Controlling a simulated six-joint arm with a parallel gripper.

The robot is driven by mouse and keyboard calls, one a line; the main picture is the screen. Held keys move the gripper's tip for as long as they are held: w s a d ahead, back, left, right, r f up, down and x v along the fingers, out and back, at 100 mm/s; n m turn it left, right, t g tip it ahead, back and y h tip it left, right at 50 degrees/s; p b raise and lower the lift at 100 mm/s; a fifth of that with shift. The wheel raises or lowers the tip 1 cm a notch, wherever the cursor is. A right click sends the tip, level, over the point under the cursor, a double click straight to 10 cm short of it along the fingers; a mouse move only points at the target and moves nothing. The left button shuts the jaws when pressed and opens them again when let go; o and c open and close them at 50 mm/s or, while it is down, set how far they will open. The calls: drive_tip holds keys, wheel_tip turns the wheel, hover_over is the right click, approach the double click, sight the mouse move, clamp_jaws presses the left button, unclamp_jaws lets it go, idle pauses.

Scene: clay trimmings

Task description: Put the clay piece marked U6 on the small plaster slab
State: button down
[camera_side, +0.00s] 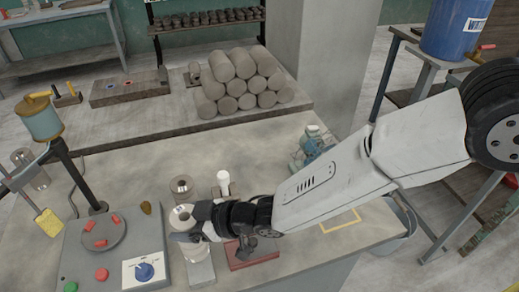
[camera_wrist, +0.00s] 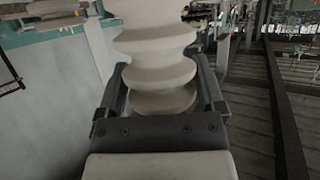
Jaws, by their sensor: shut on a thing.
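My gripper (camera_side: 190,230) is low over the bench in the side view, its jaws shut on a pale ridged clay piece (camera_wrist: 155,60). In the wrist view the piece stands between both fingers. In the side view its round top (camera_side: 181,216) shows at the jaws. I cannot read a U6 mark on it. A pale block (camera_side: 200,272), possibly the small plaster slab, lies just below and in front of my gripper in the side view. My gripper hides part of it, and I cannot tell whether the piece touches it.
A metal cylinder (camera_side: 182,188) and a white-topped item (camera_side: 223,182) stand behind my gripper. A reddish tray (camera_side: 250,262) is beside it. Clay logs (camera_side: 240,80) are stacked at the back.

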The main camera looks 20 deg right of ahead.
drive_tip(key=shift+w+a, duration=0.1)
drive_tip(key=shift+w+a+f, duration=0.1)
drive_tip(key=shift+w+f, duration=0.05)
drive_tip(key=shift+f, duration=1.75)
unclamp_jaws()
drive_tip(key=shift+f, duration=0.1)
drive_tip(key=v, duration=1.2)
